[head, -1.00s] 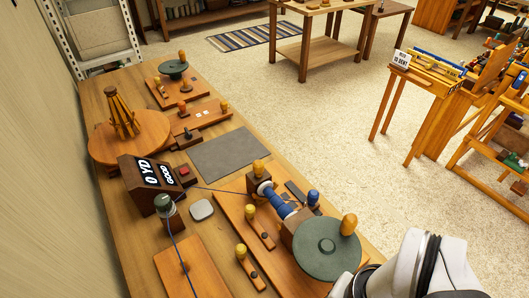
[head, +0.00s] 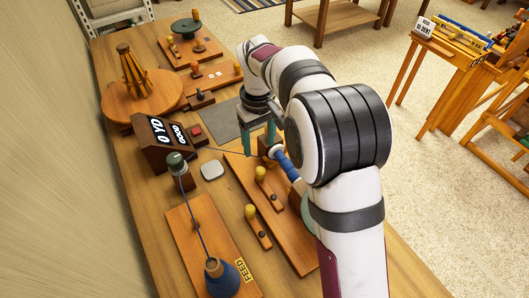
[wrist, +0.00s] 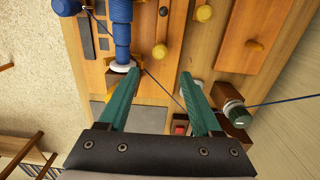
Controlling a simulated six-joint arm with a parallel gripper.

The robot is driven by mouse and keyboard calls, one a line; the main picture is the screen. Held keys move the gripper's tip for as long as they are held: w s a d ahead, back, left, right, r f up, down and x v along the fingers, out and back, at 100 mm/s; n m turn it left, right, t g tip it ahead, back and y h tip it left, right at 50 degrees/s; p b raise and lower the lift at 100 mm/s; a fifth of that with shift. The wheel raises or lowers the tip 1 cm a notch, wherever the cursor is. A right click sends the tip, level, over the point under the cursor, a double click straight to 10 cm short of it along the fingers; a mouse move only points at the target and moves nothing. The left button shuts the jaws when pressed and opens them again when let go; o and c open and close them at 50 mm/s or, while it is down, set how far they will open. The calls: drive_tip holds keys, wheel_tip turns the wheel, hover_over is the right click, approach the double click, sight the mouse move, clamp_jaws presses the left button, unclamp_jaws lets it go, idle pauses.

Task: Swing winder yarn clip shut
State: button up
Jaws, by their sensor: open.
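The winder stands on a wooden base (head: 284,239), its blue bobbin (head: 290,168) partly behind my arm; the bobbin also shows in the wrist view (wrist: 121,32). Two small wooden levers with yellow knobs sit on the base, the nearer-bobbin lever (head: 268,193) and the outer lever (head: 257,229). I cannot tell which part is the yarn clip. Blue yarn (wrist: 164,84) passes between my fingers' tips in the wrist view. My gripper (head: 262,152) is open and empty, teal fingers (wrist: 158,74) apart, above the bobbin's far end. The left finger hides part of the winder's end block.
The counter box (head: 158,143) with its red button stands left of my gripper. A green-topped yarn guide (head: 177,165), a pale dish (head: 212,170) and a blue cone (head: 221,278) are nearby. The grey mat (head: 225,122) lies beyond, partly hidden by my arm.

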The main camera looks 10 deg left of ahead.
sight(260, 169)
wheel_tip(260, 169, down, 12)
drive_tip(key=shift+r, duration=0.1)
clamp_jaws()
idle(0.4)
idle(1.1)
